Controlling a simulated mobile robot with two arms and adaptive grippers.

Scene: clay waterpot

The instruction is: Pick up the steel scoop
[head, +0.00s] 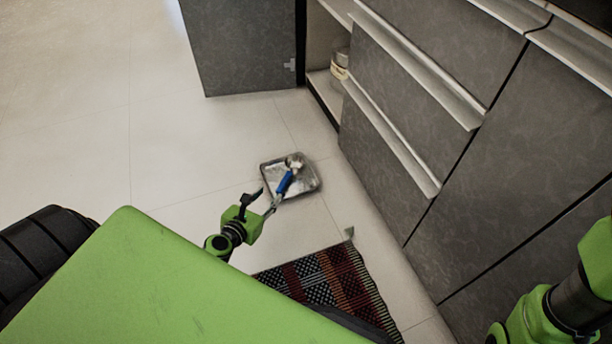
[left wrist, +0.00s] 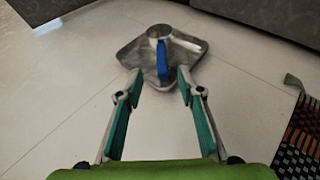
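The steel scoop has a blue handle (head: 285,182) and a round metallic head (head: 294,162). It rests in a square grey metal tray (head: 308,184) on the floor, its handle towards my left gripper (head: 265,202). In the left wrist view the blue handle (left wrist: 162,61) points down between the fingertips of my left gripper (left wrist: 158,80). The fingers are spread wide with nothing between them, and the scoop's head (left wrist: 159,32) lies beyond them. How high the gripper is over the floor is hard to tell. My right gripper is not in view; only its arm shows.
A grey cabinet (head: 384,165) with drawers stands on the right. Its door (head: 240,50) is open at the back, showing a shelf with a jar (head: 340,65). A patterned rug (head: 335,280) lies in front. The tiled floor left of the tray is clear.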

